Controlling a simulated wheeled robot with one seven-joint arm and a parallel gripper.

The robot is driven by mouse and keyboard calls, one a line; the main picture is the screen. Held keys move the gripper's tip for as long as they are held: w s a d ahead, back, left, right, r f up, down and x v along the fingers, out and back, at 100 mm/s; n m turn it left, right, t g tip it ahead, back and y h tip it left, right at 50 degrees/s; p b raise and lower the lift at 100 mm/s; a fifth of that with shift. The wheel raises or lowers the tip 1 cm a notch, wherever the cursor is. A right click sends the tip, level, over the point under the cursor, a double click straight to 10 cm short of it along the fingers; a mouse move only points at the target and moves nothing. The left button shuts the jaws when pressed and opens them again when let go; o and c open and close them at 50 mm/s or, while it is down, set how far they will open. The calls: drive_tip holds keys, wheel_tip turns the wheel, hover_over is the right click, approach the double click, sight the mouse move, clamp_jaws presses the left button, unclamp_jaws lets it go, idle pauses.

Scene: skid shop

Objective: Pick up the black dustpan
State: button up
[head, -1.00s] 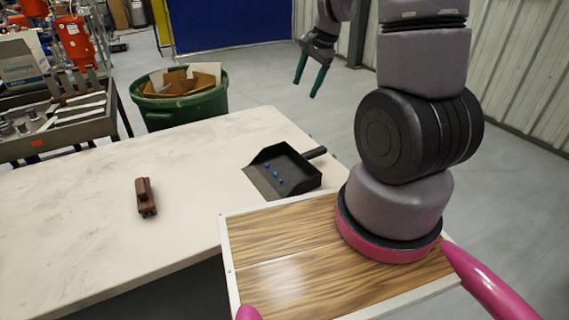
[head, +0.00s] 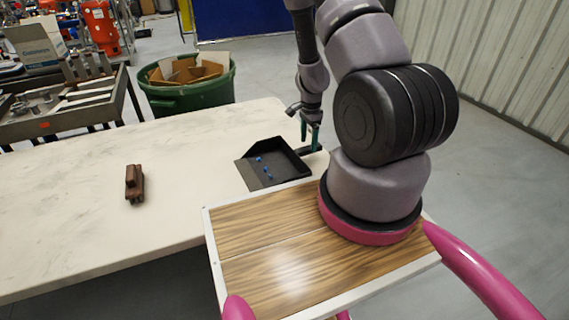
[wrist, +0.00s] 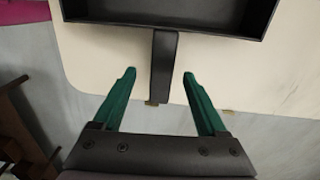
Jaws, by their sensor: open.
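The black dustpan (head: 275,163) lies on the white table near its right end, with several small blue bits in its pan. Its handle points right, toward the table edge. In the wrist view the dustpan's black handle (wrist: 164,66) runs down from the pan, and its end lies between the fingertips. My gripper (wrist: 160,75) is open, with its green fingers on either side of the handle and a gap to each. In the head view my gripper (head: 310,135) points down at the handle; the handle is partly hidden behind the fingers.
A brown toy-like block (head: 134,184) sits on the left of the white table (head: 80,200). A green bin (head: 188,92) with cardboard stands behind the table. A metal cart (head: 75,110) with tools is at the back left. The table between block and dustpan is clear.

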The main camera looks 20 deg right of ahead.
sight(307, 148)
drive_tip(key=shift+w+a+f, duration=0.1)
drive_tip(key=shift+w+f, duration=0.05)
drive_tip(key=shift+f, duration=2.6)
clamp_jaws()
